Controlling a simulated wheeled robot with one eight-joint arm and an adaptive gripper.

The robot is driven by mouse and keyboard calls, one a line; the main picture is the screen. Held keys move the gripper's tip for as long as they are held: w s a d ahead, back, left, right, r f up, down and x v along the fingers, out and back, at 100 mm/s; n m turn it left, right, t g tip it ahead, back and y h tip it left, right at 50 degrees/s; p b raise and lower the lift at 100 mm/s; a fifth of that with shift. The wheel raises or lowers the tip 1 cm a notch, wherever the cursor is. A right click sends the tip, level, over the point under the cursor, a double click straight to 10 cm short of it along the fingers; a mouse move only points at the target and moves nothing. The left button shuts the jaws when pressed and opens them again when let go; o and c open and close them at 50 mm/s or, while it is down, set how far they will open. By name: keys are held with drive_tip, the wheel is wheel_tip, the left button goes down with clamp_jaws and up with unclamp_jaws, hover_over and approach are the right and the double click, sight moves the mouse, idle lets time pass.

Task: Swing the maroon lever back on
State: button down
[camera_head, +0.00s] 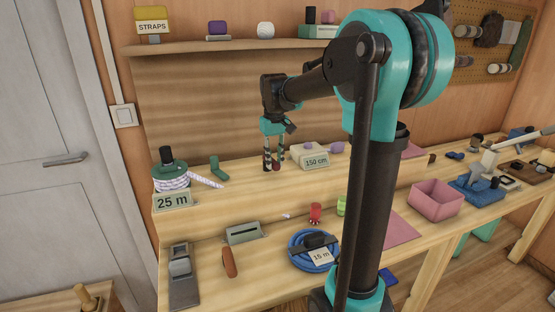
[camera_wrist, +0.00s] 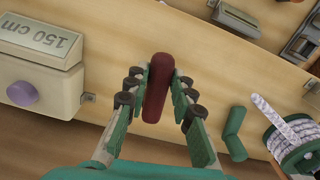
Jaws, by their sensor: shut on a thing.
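The maroon lever (camera_wrist: 157,90) stands between the two fingers of my gripper (camera_wrist: 158,78) in the wrist view. The fingers close on it from both sides. Its far end and mount are hidden by its own body and the viewing angle. In the head view my gripper (camera_head: 273,165) points down over the raised back ledge, just left of the 150 cm box (camera_head: 315,158). Only a small dark red bit of the lever (camera_head: 276,168) shows between the fingertips there. That box also shows at the left of the wrist view (camera_wrist: 45,45), with a purple knob.
A blue coil (camera_head: 305,262), a grey box (camera_head: 245,232) and a pink bin (camera_head: 436,212) lie on the lower bench.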

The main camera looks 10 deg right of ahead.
drive_tip(key=shift+s+a+m, duration=0.15)
drive_tip(key=shift+a+m, duration=0.25)
drive_tip(key=shift+m, duration=0.3)
drive_tip(key=c, duration=1.3)
unclamp_jaws()
wheel_tip(320, 180, up, 12)
